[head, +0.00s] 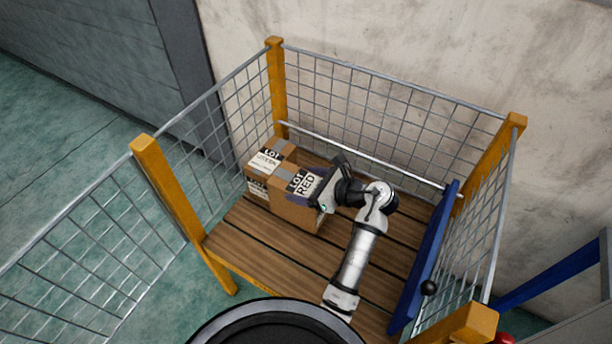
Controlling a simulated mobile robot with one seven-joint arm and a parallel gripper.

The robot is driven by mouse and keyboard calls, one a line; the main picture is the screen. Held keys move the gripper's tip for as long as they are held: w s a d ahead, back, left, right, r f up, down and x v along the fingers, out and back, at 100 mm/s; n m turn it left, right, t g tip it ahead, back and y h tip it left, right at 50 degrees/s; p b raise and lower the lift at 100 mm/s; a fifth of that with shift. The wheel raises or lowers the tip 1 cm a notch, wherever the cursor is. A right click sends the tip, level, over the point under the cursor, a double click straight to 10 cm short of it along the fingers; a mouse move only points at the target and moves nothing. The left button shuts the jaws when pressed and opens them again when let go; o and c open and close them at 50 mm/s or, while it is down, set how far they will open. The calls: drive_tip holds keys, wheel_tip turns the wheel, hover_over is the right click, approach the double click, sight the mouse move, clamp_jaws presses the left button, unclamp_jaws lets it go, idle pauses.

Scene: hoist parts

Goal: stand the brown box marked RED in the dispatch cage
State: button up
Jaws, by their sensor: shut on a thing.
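The brown box marked RED (297,212) is in the dispatch cage (265,244), low over or on its slatted wooden floor. Its label reads LOT RED and faces up. My gripper (322,190) is at the right side of this box, shut on it. The dark gripper body hides part of the box's right and far edges. Whether the box's underside touches the slats is hard to tell.
A second brown box (257,187) with a LOT label stands close beside the RED box, on its left. A blue panel (425,262) lines the cage's right side. Orange posts (277,85) and wire mesh enclose it. The front floor slats are bare.

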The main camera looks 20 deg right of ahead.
drive_tip(key=shift+f, duration=1.45)
drive_tip(key=shift+f, duration=0.15)
drive_tip(key=o, duration=2)
drive_tip(key=shift+f, duration=0.1)
drive_tip(key=shift+c, duration=0.2)
drive_tip(key=shift+r, duration=0.25)
drive_tip(key=b+v, duration=0.2)
drive_tip(key=v, duration=1)
